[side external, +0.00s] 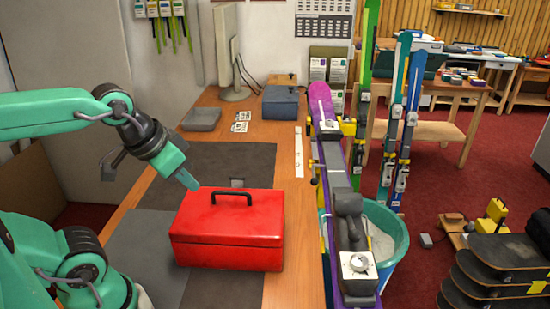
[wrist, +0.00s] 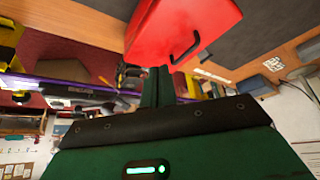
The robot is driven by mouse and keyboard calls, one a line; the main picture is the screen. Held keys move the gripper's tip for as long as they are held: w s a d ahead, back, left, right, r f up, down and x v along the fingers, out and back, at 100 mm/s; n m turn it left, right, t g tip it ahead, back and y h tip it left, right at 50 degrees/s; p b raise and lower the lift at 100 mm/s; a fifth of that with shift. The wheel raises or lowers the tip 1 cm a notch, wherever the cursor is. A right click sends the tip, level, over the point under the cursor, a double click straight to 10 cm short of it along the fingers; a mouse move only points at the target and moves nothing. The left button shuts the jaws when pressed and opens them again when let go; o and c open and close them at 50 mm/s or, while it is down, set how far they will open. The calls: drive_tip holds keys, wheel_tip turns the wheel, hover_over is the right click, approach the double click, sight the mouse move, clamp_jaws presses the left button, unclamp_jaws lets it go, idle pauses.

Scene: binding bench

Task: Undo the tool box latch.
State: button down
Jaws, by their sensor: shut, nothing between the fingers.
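The red tool box (side external: 228,232) stands on the bench with its lid down and a black handle (side external: 231,196) on top. A small grey piece (side external: 237,182) shows at the box's far edge; I cannot tell whether it is the latch. No latch can be made out on the visible faces. My gripper (side external: 190,182) is shut and empty, by the far left corner of the lid; I cannot tell whether it touches. In the wrist view, the shut fingers (wrist: 157,76) are just below the red box (wrist: 175,28), whose handle (wrist: 186,47) is to their right.
The box stands on dark grey mats (side external: 240,160) on the wooden bench. Purple skis (side external: 325,105) in a vise line the bench's right side. A grey tray (side external: 202,118), a monitor (side external: 232,60) and a blue-grey box (side external: 281,102) stand farther back.

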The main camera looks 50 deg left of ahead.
drive_tip(key=shift+w+r, duration=0.1)
drive_tip(key=w+a+m+g, duration=0.2)
drive_tip(key=w+m, duration=0.5)
drive_tip(key=m, duration=0.6)
drive_tip(key=w+a+m+g, duration=0.2)
drive_tip(key=w+a+m, duration=0.3)
drive_tip(key=m, duration=0.9)
drive_tip(key=w, duration=0.2)
drive_tip(key=shift+w+r, duration=0.25)
drive_tip(key=shift+w, duration=0.05)
drive_tip(key=shift+a, duration=0.1)
drive_tip(key=f, duration=0.6)
drive_tip(key=a+f, duration=0.1)
drive_tip(key=f, duration=0.3)
drive_tip(key=shift+w, duration=0.4)
drive_tip(key=shift+w+a+f, duration=0.5)
drive_tip(key=shift+w+f, duration=0.05)
drive_tip(key=shift+w, duration=0.05)
drive_tip(key=shift+w+a+f, duration=0.5)
drive_tip(key=shift+w+a, duration=0.1)
